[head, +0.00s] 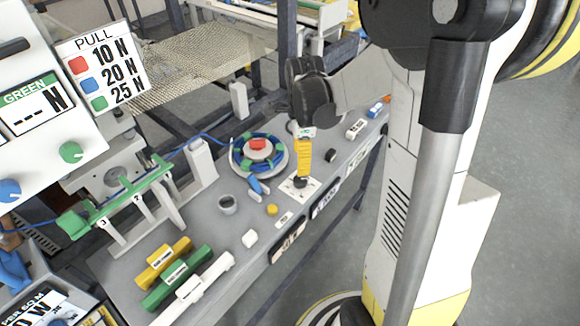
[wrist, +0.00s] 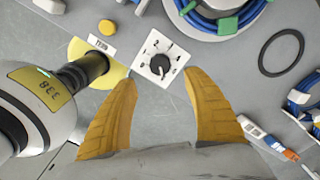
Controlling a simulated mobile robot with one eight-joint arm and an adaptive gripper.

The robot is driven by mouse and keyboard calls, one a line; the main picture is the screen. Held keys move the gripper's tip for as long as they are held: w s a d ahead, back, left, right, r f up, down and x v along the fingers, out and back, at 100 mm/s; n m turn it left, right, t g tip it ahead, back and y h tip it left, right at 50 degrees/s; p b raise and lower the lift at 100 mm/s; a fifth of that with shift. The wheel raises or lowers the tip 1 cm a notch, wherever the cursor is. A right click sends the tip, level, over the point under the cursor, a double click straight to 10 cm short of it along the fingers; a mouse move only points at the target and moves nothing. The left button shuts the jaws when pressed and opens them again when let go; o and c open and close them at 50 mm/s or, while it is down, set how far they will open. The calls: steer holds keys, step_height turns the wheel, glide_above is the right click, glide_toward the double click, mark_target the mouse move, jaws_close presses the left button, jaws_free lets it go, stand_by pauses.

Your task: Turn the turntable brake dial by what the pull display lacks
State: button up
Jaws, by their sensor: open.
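The brake dial (wrist: 160,66) is a dark round knob on a white square plate with numbers around it. In the head view its plate (head: 312,187) lies on the bench below my gripper. My gripper (wrist: 158,77) is open, its yellow fingers on either side of the dial's lower part in the wrist view; I cannot tell whether they touch it. The fingers also show in the head view (head: 302,178). The pull display (head: 38,108) reads "GREEN" and "--- N". The turntable (head: 237,160) carries a blue cable coil with green pieces and a red block.
A PULL sign (head: 101,68) lists red 10 N, blue 20 N and green 25 N. A green guide stand (head: 130,195) carries the blue cable. Yellow (head: 166,262) and green (head: 178,280) bars lie at the front.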

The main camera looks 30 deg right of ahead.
mark_target(300, 179)
step_height(300, 179, down, 9)
steer(key=b, duration=0.3)
steer(key=c, duration=1.2)
